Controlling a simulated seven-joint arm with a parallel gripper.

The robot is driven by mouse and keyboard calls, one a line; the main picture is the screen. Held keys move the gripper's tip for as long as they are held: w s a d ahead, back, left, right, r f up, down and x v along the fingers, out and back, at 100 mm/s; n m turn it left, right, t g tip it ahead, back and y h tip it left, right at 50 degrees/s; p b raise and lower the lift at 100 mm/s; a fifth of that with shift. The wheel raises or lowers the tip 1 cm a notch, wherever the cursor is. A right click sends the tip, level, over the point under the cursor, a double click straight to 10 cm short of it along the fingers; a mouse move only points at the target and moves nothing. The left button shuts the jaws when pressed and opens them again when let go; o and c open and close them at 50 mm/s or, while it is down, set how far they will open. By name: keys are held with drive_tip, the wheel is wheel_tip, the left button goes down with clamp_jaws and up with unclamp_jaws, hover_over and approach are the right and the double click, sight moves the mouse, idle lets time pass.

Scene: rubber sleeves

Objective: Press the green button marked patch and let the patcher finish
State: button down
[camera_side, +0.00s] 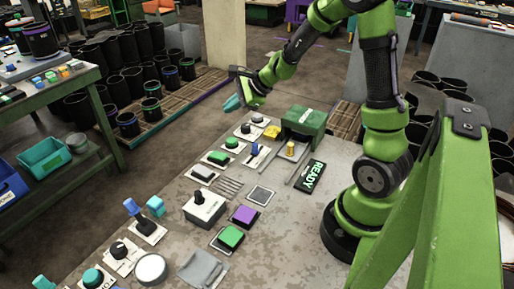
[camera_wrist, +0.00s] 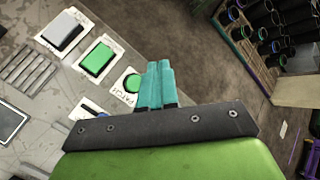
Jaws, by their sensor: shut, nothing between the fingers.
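The round green button (camera_wrist: 133,83) sits on a white plate lettered PATCH in the wrist view, just left of my fingertips and partly hidden by them. In the side view the round green button (camera_side: 232,142) is in the row along the table's left edge. The patcher seems to be the green machine (camera_side: 303,122) at the table's far end, with a black sign (camera_side: 310,176) reading READY in front. My gripper (camera_side: 232,103) has teal fingers, shut together and empty, raised above the table near its far-left edge. It also shows in the wrist view (camera_wrist: 159,66).
A rectangular green button (camera_side: 218,157) and a grey one (camera_side: 203,172) lie nearer along the row. A blue-topped lever (camera_side: 254,149) stands between the green button and the machine. Black sleeves (camera_side: 128,124) stand on pallets to the left, beyond an open floor gap.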

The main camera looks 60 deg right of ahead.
sight(234, 141)
drive_tip(key=shift+f, duration=4.25)
drive_tip(key=shift+f, duration=0.4)
drive_tip(key=shift+f, duration=0.4)
drive_tip(key=shift+r, duration=0.85)
drive_tip(key=shift+r, duration=2.5)
